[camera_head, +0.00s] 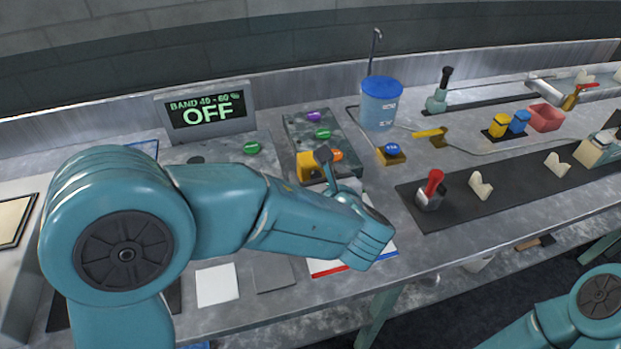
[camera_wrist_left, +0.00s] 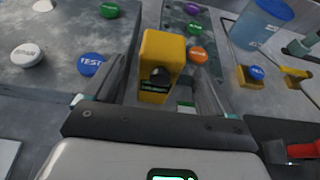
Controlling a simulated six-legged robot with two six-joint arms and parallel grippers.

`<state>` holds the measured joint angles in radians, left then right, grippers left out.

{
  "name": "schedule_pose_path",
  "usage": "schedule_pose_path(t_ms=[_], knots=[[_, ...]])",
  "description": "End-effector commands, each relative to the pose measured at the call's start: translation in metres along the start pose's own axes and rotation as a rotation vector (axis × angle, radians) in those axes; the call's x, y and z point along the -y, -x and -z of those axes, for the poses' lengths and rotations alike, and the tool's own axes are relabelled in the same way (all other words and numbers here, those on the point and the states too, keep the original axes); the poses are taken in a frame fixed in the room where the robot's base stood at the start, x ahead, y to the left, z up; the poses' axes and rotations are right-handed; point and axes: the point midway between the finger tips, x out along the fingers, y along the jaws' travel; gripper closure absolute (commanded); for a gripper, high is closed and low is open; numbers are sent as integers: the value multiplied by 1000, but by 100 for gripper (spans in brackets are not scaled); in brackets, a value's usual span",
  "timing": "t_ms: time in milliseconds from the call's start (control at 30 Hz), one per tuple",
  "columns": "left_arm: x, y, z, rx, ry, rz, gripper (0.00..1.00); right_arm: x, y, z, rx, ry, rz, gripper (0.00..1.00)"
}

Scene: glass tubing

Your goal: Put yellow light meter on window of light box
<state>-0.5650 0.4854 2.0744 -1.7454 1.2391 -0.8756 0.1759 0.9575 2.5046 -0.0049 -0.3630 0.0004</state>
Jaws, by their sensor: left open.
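The yellow light meter (camera_head: 305,167) stands on the bench in front of the grey button panel, partly hidden by my left gripper. In the left wrist view the meter (camera_wrist_left: 158,48) shows a dark round knob and a small green display low on its face. My left gripper (camera_head: 325,158) is open at the meter. In the left wrist view its fingers lie on either side of the meter; I cannot tell whether they touch it. A pale box at the left edge has a cream, black-framed window (camera_head: 12,218), which looks like the light box's. My right gripper is out of view.
A sign reading OFF (camera_head: 207,112) stands at the back. The panel (camera_head: 296,126) bears coloured buttons. A blue-lidded container (camera_head: 381,104) and a blue button on a yellow base (camera_head: 391,154) stand to the right. A red-handled item (camera_head: 432,190) sits on a dark mat.

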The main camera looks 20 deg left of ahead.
Motion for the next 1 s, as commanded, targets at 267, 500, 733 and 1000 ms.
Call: schedule_pose_path(t_ms=[267, 500, 733, 1000], knots=[[-1, -38, 3, -3, -1, -3, 15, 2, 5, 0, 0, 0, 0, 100], [0, -54, 4, -1, 0, 1, 15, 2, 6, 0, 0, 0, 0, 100], [0, -53, 4, -1, 0, 1, 44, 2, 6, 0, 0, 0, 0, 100], [0, -53, 3, 0, 0, 1, 82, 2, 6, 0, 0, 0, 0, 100]])
